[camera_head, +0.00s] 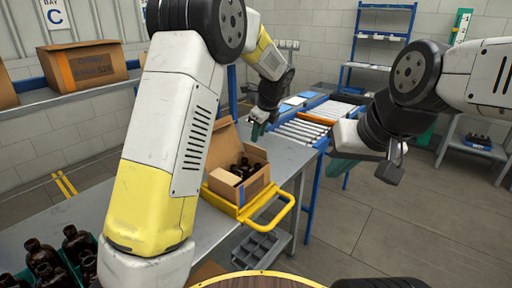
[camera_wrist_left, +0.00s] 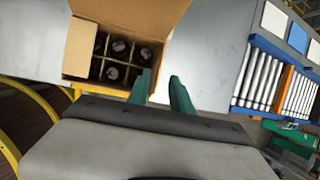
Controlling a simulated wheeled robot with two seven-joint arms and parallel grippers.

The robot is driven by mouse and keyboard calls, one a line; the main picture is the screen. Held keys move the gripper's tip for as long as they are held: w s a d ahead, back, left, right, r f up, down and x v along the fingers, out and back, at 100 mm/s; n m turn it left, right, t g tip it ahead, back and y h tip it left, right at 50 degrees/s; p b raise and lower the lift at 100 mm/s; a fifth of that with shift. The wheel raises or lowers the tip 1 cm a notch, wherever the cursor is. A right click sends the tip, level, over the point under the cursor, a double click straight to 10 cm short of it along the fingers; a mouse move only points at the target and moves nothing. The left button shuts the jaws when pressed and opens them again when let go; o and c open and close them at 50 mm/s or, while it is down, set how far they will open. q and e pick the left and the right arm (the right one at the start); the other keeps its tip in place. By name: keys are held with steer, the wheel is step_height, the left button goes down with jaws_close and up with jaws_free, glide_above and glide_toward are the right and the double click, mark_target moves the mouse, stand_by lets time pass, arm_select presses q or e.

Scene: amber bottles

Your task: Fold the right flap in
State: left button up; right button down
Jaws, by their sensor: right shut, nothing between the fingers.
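An open cardboard box (camera_head: 255,186) stands in a yellow holder on the grey table, with several dark bottles inside. A raised flap shows at its back left in the head view. In the left wrist view the box (camera_wrist_left: 79,48) shows bottles in divided cells and a wide flap (camera_wrist_left: 135,14) on its far side. I cannot tell which flap is the right one. My left gripper (camera_head: 259,127) is beyond the box; its two green fingers (camera_wrist_left: 160,88) are apart and empty, beside the box corner. My right gripper (camera_head: 340,165) is shut and empty, off to the right of the box.
The yellow holder has a handle (camera_head: 275,212) jutting right. A roller conveyor (camera_head: 300,130) lies behind. Dark bottles in a green crate (camera_head: 70,262) stand at the lower left. Another carton (camera_head: 88,66) sits on a shelf. My left arm hides part of the table.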

mark_target(255, 147)
arm_select(q)
steer(key=x, duration=0.8)
steer(key=shift+d, duration=0.1)
jaws_close()
stand_by(1.3)
